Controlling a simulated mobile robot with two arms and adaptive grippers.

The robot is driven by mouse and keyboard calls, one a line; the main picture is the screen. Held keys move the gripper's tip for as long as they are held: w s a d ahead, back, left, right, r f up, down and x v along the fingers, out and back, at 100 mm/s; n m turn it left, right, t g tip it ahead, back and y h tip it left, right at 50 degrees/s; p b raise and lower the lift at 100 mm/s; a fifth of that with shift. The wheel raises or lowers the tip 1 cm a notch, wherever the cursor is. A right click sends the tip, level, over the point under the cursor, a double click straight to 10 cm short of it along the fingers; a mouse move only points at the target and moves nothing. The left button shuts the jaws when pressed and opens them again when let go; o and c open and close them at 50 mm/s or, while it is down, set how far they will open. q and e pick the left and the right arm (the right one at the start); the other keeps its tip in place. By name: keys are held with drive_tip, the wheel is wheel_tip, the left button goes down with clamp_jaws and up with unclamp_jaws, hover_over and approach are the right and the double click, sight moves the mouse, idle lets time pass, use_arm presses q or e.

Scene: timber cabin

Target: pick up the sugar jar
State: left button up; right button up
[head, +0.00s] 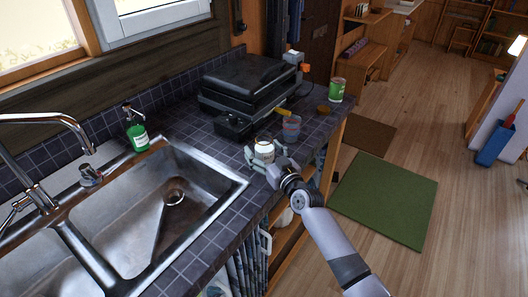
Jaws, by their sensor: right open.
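A small white jar with a brownish top (265,149), likely the sugar jar, stands upright on the dark tiled counter (215,165) near its front edge. My right gripper (262,157) reaches in from the lower right with its fingers open on either side of the jar. I cannot tell whether the fingers touch it. The lower part of the jar is partly hidden by the gripper. My left gripper is not in view.
A grey-blue cup (291,130) with a yellow item stands just behind the jar. A black grill-like appliance (246,88) is behind on the counter. A green can (337,90) and a small brown item (324,108) are farther right. The sink (150,215) lies left.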

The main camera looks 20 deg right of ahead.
drive_tip(key=c, duration=1.3)
drive_tip(key=shift+c, duration=0.6)
drive_tip(key=shift+r, duration=0.25)
